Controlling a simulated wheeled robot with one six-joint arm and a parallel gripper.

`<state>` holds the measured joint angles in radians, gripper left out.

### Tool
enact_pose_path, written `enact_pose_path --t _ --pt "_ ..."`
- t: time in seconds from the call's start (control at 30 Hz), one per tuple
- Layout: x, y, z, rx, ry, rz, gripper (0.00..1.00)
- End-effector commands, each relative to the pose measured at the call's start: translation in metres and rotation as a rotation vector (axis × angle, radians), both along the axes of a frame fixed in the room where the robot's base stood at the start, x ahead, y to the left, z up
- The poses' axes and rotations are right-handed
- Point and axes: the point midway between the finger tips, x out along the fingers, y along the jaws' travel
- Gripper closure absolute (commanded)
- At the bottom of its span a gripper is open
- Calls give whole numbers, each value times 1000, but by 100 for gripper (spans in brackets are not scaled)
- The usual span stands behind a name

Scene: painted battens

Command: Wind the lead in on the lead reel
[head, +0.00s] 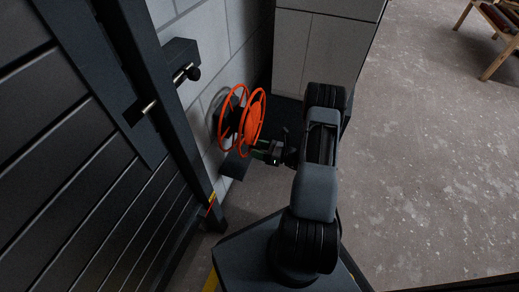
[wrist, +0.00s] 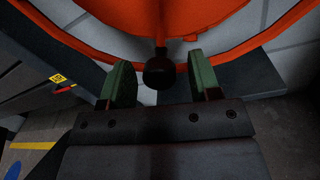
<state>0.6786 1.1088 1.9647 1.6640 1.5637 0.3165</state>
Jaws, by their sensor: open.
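The lead reel (head: 238,120) is orange with a dark hub and is mounted on the pale block wall. In the wrist view its orange rim (wrist: 228,58) and disc (wrist: 160,18) fill the top. A dark round crank knob (wrist: 159,72) hangs on a short stem from the disc. My gripper (wrist: 160,85) is open, with one green finger pad on each side of the knob and gaps between. In the head view my gripper (head: 262,153) is at the lower right of the reel. I cannot make out the lead.
A dark slatted gate (head: 60,150) with a latch (head: 178,78) stands left of the reel. A grey cabinet (head: 325,45) stands behind my arm. The concrete floor (head: 440,150) on the right is clear.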

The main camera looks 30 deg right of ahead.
Motion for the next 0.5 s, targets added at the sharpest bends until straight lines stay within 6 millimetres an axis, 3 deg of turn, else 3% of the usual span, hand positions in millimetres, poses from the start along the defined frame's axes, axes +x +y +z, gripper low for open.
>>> enact_pose_path --t 0.07,0.5 --pt "0 0 0 0 0 0 46" --pt "0 0 0 0 0 0 88"
